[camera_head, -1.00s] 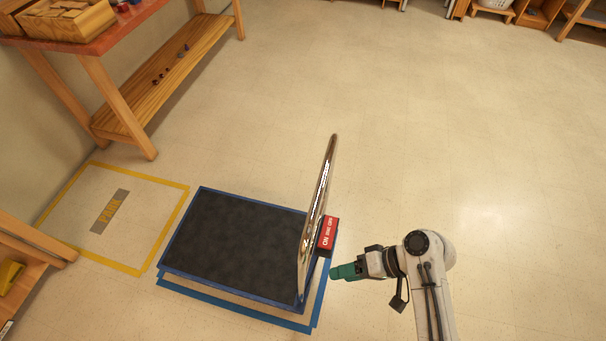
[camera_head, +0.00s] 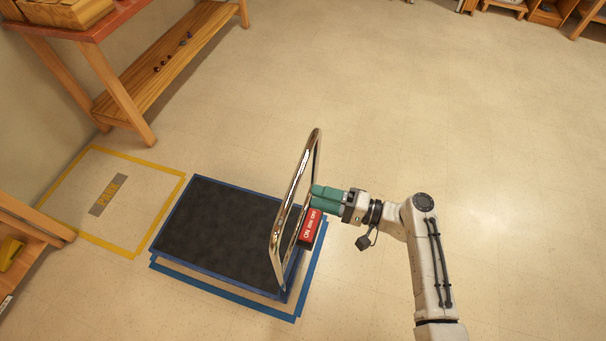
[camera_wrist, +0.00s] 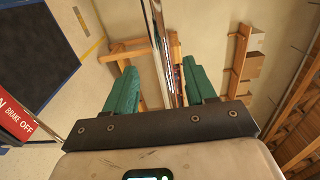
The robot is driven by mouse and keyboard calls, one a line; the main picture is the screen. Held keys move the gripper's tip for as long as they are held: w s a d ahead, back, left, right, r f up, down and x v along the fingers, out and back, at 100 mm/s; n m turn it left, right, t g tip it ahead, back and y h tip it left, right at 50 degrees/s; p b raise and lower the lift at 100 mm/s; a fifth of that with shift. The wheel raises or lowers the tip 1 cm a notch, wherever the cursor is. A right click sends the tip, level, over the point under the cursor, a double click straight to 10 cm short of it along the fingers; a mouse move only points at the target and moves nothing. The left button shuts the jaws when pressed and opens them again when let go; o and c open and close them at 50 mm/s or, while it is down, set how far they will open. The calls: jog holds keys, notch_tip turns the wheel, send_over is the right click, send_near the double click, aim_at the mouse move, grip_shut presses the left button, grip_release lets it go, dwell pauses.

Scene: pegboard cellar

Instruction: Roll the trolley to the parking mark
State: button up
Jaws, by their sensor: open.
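The trolley (camera_head: 220,232) has a dark platform with a blue edge and an upright chrome handle (camera_head: 277,233) at its right end. It stands over a blue tape outline on the floor. The parking mark (camera_head: 142,247), a yellow tape square with a grey PARK label (camera_head: 108,194), lies bare just left of the trolley. My gripper (camera_head: 315,197) is open at the handle's right side. In the wrist view, the chrome handle bar (camera_wrist: 159,45) shows between the parted teal fingers (camera_wrist: 158,82); I cannot tell whether it touches them.
A red box (camera_head: 310,226) sits at the handle, below my gripper; its "BRAKE OFF" lettering reads in the wrist view (camera_wrist: 15,122). A red-topped wooden bench (camera_head: 101,38) stands behind the mark. A wooden shelf (camera_head: 28,222) borders it at left. The floor at right is clear.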

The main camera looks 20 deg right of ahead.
aim_at(292, 192)
jog(key=b+x, duration=0.1)
jog(key=x, duration=0.7)
jog(key=shift+b, duration=0.4)
jog(key=shift+c, duration=0.3)
grip_shut()
jog(key=shift+s+f, duration=0.1)
jog(key=shift+f, duration=0.1)
dwell(0.3)
